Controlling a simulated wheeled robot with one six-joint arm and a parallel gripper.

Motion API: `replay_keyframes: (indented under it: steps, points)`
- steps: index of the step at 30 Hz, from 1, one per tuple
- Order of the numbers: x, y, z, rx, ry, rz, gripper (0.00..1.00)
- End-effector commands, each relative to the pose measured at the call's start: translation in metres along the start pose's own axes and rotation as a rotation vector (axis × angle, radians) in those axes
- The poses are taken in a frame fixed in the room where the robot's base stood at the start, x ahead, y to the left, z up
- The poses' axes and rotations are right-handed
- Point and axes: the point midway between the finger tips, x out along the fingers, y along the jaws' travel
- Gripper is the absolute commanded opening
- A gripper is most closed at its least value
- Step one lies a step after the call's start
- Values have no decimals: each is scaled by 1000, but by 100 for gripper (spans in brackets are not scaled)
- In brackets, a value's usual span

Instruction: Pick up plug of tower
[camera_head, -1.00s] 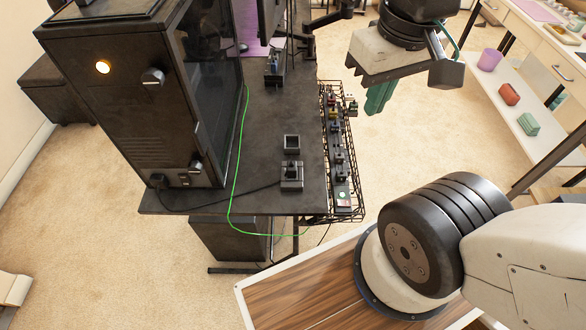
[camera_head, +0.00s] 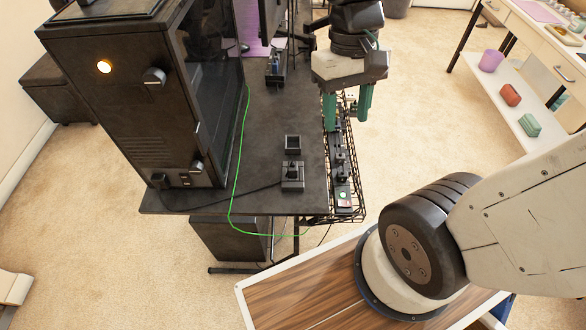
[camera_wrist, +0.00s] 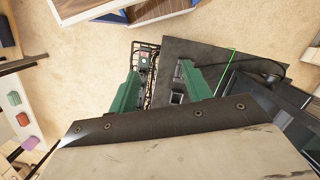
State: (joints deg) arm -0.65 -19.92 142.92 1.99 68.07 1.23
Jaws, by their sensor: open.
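The dark computer tower (camera_head: 125,95) stands on the left of the desk in the head view. A black cable runs from its lower back across the desk to a small dark plug (camera_head: 292,171) in a block near the right edge. The plug is upright and its lower part is hidden in the block. My gripper (camera_head: 346,106) is open and empty, its green fingers pointing down over the wire tray, to the right of and beyond the plug. In the wrist view my fingers (camera_wrist: 160,76) are spread, with the tray and desk edge showing between them.
A wire tray (camera_head: 350,214) along the desk's right edge holds a power strip (camera_head: 344,198) with several dark plugs. A small square dark holder (camera_head: 292,142) stands behind the plug block. A green cable (camera_head: 235,165) crosses the desk. A monitor stands at the back.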

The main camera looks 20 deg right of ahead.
Motion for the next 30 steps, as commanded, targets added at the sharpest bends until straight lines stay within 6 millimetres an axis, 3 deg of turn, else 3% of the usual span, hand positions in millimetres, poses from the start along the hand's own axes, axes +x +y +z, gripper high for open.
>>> replay_keyframes:
  steps: [15, 19, 22, 30]
  points:
    - [123, -25, -112, 232, -260, -62, 49]
    - [145, -29, -133, 298, -261, -73, 49]
    - [146, -33, -154, 365, -207, -92, 49]
    - [171, -38, -153, 395, -193, -93, 49]
